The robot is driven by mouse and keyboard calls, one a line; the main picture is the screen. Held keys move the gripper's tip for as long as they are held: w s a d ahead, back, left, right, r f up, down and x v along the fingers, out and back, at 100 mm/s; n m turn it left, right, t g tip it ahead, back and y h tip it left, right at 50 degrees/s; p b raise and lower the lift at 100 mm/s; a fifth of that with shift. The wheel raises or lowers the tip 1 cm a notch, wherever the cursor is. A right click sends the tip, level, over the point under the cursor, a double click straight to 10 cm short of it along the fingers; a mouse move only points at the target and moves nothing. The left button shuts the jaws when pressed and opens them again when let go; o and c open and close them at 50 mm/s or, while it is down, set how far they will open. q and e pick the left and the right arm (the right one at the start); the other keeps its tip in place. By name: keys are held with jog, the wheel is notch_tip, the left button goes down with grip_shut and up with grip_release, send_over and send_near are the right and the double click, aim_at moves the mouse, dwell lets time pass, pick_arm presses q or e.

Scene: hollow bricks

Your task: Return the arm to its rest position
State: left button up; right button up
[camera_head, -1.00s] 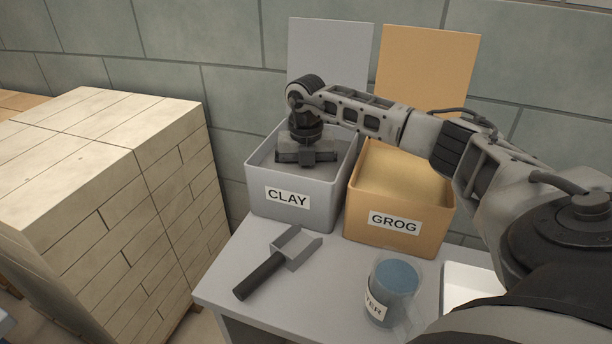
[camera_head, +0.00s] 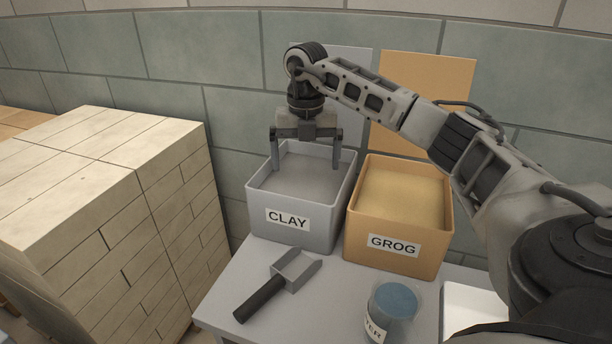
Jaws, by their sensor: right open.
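My right arm reaches in from the right, over the grog bin. My right gripper (camera_head: 306,163) points down above the clay bin (camera_head: 305,222), with its two fingers spread apart and nothing between them. The fingertips are around the height of the bin's rim. The clay bin is grey and holds grey material. My left gripper is not in view.
The orange grog bin (camera_head: 397,243) stands right of the clay bin. A scoop (camera_head: 292,272) and a water jug (camera_head: 391,312) are on the grey table (camera_head: 235,300). A brick stack (camera_head: 110,200) stands at left. Open lids rise behind the bins.

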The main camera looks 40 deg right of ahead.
jog(key=shift+r, duration=0.9)
